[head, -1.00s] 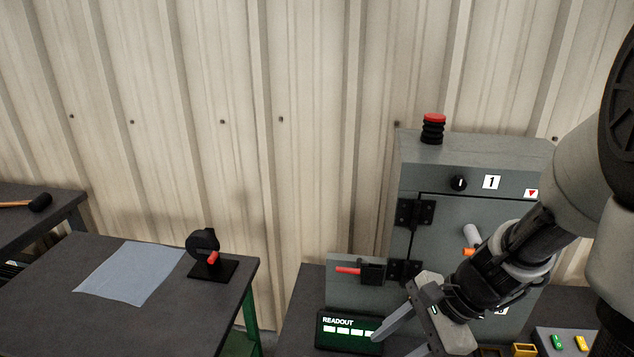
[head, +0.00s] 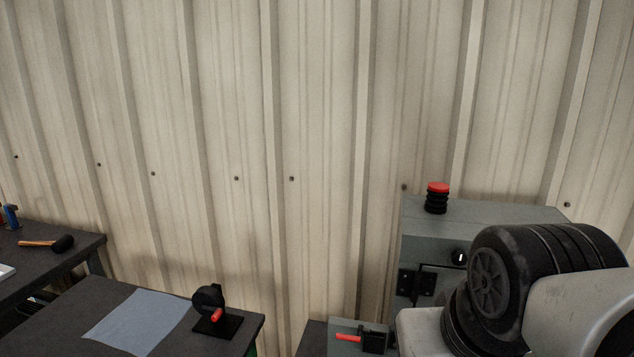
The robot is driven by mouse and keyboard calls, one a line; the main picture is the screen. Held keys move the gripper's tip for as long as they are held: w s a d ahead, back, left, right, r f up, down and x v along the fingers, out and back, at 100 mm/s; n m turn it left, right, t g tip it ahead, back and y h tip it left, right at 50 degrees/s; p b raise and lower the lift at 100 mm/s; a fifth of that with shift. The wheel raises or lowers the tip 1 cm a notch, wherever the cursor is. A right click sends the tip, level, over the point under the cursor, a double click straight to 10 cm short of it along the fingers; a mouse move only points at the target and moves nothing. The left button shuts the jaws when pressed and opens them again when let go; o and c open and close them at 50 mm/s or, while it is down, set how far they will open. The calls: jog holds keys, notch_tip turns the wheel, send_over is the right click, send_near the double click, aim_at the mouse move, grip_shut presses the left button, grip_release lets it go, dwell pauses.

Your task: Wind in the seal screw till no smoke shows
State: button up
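The grey enclosure (head: 472,211) stands at the lower right in the head view, mostly hidden behind my arm. A red-topped black ribbed stack (head: 437,198) stands upright on its top. A black knob with a white mark (head: 459,257) shows on its front, beside my arm. I cannot pick out the seal screw; much of the enclosure's front is covered by my arm or below the picture. I see no clear smoke. My gripper is out of view, and only thick links of my arm show at the lower right.
A smaller grey box with a red-handled black latch (head: 374,340) sits at the bottom. A bench (head: 60,318) at left bears a blue-grey cloth (head: 138,322) and a black stand with a red handle (head: 210,308). A mallet (head: 60,244) lies farther left. Ribbed wall behind.

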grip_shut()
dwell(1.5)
